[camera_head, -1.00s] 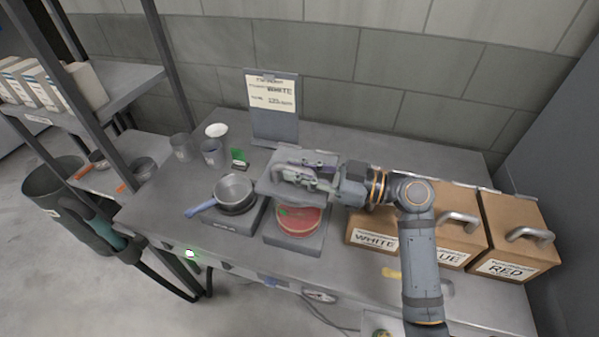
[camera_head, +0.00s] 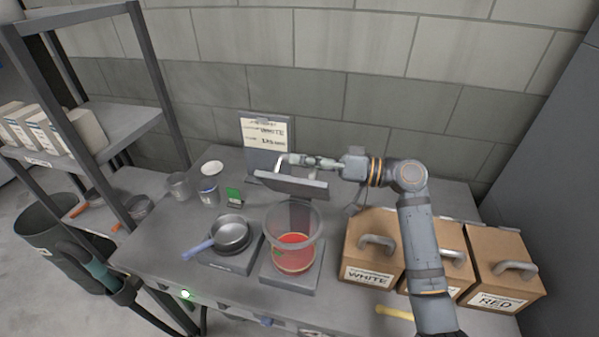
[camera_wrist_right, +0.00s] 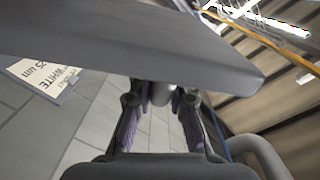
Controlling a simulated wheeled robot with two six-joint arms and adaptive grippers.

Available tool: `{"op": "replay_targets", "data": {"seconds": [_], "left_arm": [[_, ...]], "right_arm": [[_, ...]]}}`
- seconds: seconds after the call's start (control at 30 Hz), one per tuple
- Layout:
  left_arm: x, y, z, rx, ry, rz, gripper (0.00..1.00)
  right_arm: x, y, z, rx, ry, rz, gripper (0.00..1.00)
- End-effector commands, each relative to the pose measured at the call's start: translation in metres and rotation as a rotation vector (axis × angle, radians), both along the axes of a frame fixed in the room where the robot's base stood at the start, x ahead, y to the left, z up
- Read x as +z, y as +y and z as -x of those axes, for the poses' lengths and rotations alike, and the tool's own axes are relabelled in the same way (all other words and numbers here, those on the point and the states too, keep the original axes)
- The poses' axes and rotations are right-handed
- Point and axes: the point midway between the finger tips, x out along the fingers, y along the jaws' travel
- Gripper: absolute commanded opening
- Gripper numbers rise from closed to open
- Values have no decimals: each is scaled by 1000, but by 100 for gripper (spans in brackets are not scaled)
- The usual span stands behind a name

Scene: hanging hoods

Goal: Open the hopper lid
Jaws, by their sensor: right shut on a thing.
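The hopper (camera_head: 293,240) is a clear cylinder with red material low inside, on a grey base on the bench. Its grey lid (camera_head: 290,184) is raised and tilted up above the rear of the hopper, so the mouth is uncovered. My right gripper (camera_head: 290,159) is at the upper, far side of the lid, shut on the lid's handle (camera_head: 278,168). In the right wrist view the lid's slab (camera_wrist_right: 130,50) crosses the top and the fingers (camera_wrist_right: 158,105) close around a grey bar beneath it. My left gripper is not seen.
A pan (camera_head: 231,234) on a plate stands left of the hopper. Brown boxes with handles, including the WHITE box (camera_head: 372,250) and RED box (camera_head: 505,265), stand to the right. A sign (camera_head: 265,140) stands behind the lid. A shelf (camera_head: 120,120) is at left.

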Motion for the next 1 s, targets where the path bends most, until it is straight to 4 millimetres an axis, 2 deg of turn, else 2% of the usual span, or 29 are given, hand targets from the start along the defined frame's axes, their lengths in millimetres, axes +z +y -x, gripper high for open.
{"op": "replay_targets", "data": {"seconds": [0.2, 0.5, 0.7, 1.0], "left_arm": [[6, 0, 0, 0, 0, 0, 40], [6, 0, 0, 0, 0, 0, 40], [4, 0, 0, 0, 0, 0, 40], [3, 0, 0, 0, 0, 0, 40]], "right_arm": [[8, -9, -27, 1, 192, -66, 0], [4, -20, -61, 0, 440, -147, 0], [-1, -25, -77, -1, 563, -187, 0], [-7, -29, -90, 0, 667, -220, 0]]}}
